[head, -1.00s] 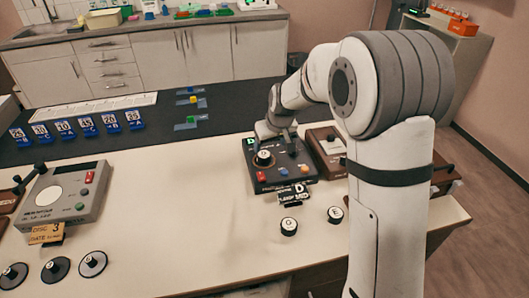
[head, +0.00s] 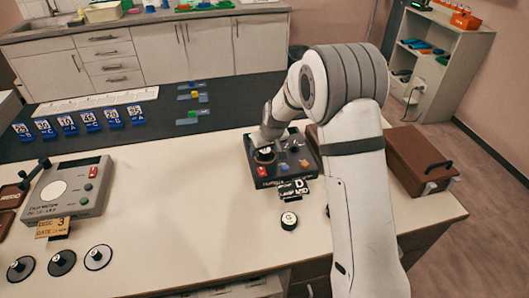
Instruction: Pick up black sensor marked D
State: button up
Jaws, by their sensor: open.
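A round black sensor with a white top (head: 264,154) sits on the left part of a dark control box (head: 300,172). Its letter is too small to read here. A black tag (head: 293,187) showing a D stands at the box's front edge. My gripper (head: 262,144) is open, right at the sensor and just above or around its far side. Whether the fingers touch it cannot be told, as they are small and partly hidden. A similar sensor marked G (head: 289,220) lies on the table in front of the box.
A brown case (head: 416,160) stands to the right of my arm. A grey device (head: 67,193) and several round discs (head: 62,262) are at the left. Blue numbered cards (head: 90,120) stand on the dark mat (head: 150,140). The white table's middle is clear.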

jog(key=shift+c, duration=0.3)
jog(key=c, duration=1)
jog(key=shift+c, duration=0.6)
jog(key=shift+r, duration=0.1)
